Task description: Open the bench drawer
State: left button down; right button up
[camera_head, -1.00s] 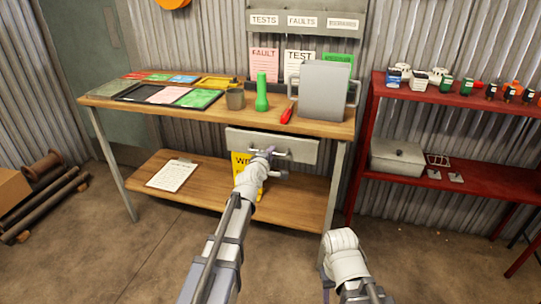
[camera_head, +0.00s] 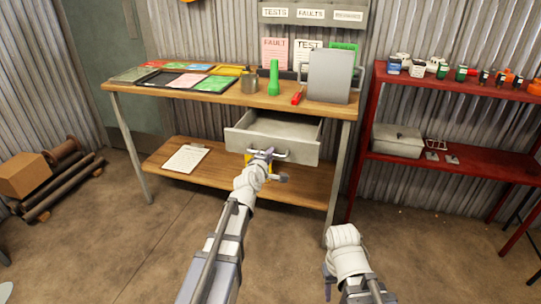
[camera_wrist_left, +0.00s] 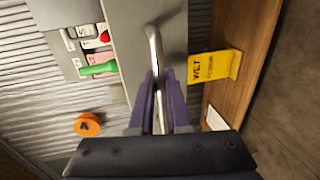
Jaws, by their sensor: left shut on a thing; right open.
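The bench drawer (camera_head: 270,147) is pulled part way out from under the wooden bench top (camera_head: 230,98). Its inside shows grey and looks empty from here. My left gripper (camera_head: 263,153) is shut on the drawer's bar handle (camera_head: 285,155). In the left wrist view the two purple fingers (camera_wrist_left: 160,85) close around the metal handle (camera_wrist_left: 153,45), in front of the grey drawer front (camera_wrist_left: 130,30). My right gripper (camera_head: 327,283) is low at the front, right of the left arm, away from the bench; its fingertips are barely visible.
A yellow sign (camera_wrist_left: 214,66) and a clipboard (camera_head: 186,158) are on the lower shelf. A red rack (camera_head: 450,165) stands right. Floor in front is clear.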

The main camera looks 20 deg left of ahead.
pick_arm(q)
jog(key=c, duration=0.9)
grip_release()
jog(key=shift+s, duration=0.15)
jog(key=p+v, duration=0.1)
jog(key=v, duration=0.6)
jog(key=shift+s+r+p, duration=0.1)
jog(key=shift+s+p, duration=0.2)
jog(key=shift+d, duration=0.1)
